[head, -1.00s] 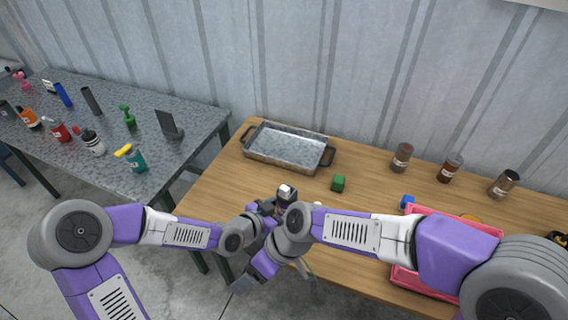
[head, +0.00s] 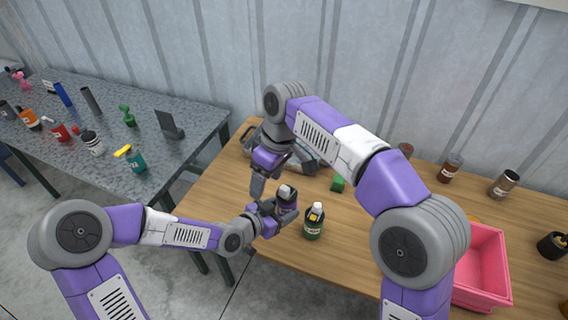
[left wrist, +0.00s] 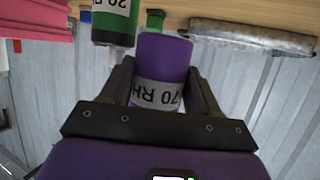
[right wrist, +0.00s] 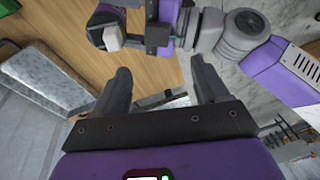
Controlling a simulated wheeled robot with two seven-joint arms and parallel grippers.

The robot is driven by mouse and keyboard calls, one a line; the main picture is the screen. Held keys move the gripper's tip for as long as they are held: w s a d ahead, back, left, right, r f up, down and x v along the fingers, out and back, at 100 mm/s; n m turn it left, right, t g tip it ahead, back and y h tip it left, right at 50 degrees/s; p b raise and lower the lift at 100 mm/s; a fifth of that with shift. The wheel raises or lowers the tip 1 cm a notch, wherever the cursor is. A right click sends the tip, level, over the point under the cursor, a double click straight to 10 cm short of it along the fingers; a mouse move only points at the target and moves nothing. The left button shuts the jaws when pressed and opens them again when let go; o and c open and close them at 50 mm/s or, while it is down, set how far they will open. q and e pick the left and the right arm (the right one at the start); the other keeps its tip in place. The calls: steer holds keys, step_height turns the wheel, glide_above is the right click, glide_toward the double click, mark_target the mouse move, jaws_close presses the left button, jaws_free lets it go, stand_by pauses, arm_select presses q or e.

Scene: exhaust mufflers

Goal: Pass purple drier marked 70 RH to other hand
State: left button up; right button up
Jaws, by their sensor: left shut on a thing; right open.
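The purple drier (head: 286,194) is upright with a pale top, held above the wooden table. In the left wrist view the drier (left wrist: 163,60) shows a pale label reading 70 RH, upside down. My left gripper (head: 279,209) is shut on it, with a finger on either side in the left wrist view. My right gripper (head: 265,184) is just left of and above the drier, apart from it. In the right wrist view its fingers (right wrist: 160,68) are spread and empty; the drier (right wrist: 97,32) is beyond them, toward the top left.
A green bottle (head: 314,226) stands close right of the held drier. A green block (head: 338,184) is behind it. A pink bin (head: 488,260) and several canisters (head: 451,168) are to the right.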

mark_target(284, 195)
steer(key=w+d+m+h, duration=0.1)
steer(key=w, duration=0.1)
steer(key=w+d+m+h, duration=0.1)
steer(key=w+d, duration=0.1)
steer(key=shift+t, duration=0.3)
steer(key=shift+w+d+f+h, duration=0.1)
steer(key=shift+w+d+h, duration=0.1)
steer(key=shift+d+h, duration=0.15)
step_height(284, 195, down, 12)
steer(key=shift+r, duration=0.1)
steer(key=shift+c, duration=0.2)
steer(key=c, duration=0.7)
arm_select(q)
steer(key=o, duration=1.2)
arm_select(e)
steer(key=shift+c, duration=0.4)
